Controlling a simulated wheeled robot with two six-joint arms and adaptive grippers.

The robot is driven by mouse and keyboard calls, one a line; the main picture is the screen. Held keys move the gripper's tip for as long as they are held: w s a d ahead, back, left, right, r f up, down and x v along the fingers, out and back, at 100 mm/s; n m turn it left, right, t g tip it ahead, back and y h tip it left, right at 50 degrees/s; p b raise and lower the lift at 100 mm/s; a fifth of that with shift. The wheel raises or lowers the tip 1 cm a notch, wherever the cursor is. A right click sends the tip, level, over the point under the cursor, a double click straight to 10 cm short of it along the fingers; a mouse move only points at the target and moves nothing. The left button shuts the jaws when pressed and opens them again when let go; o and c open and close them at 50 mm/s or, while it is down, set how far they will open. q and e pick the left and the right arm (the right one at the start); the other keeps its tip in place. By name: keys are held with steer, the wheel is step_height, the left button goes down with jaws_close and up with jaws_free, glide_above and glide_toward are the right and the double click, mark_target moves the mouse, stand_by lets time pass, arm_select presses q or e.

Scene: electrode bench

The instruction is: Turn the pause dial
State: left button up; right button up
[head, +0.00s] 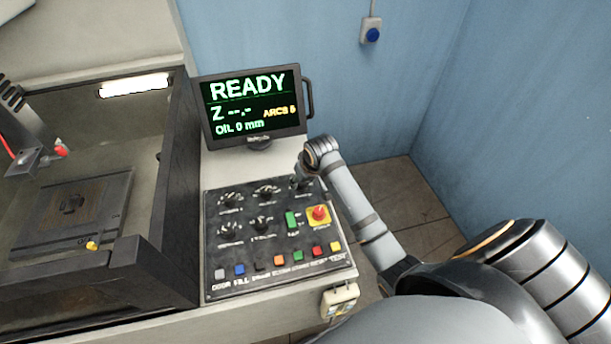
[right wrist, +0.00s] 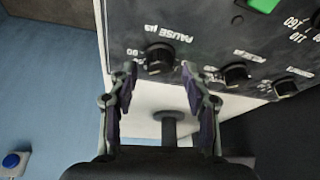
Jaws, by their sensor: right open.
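The pause dial (right wrist: 158,58) is a black round knob on the dark control panel (right wrist: 200,30), with an upside-down "PAUSE µs" label above it in the right wrist view. My right gripper (right wrist: 158,76) is open, with one finger on each side of the dial in that view; I cannot tell whether either finger touches it. My left gripper is not in view.
Other black dials (head: 265,190) sit left of my gripper. A green switch (head: 291,221) and a red emergency button (head: 319,214) are close below it. A row of coloured buttons (head: 279,260) lines the panel's front. The monitor (head: 252,105) reading READY stands behind.

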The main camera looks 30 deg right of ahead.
steer(key=v, duration=1)
steer(key=shift+r, duration=0.4)
steer(key=shift+s, duration=0.15)
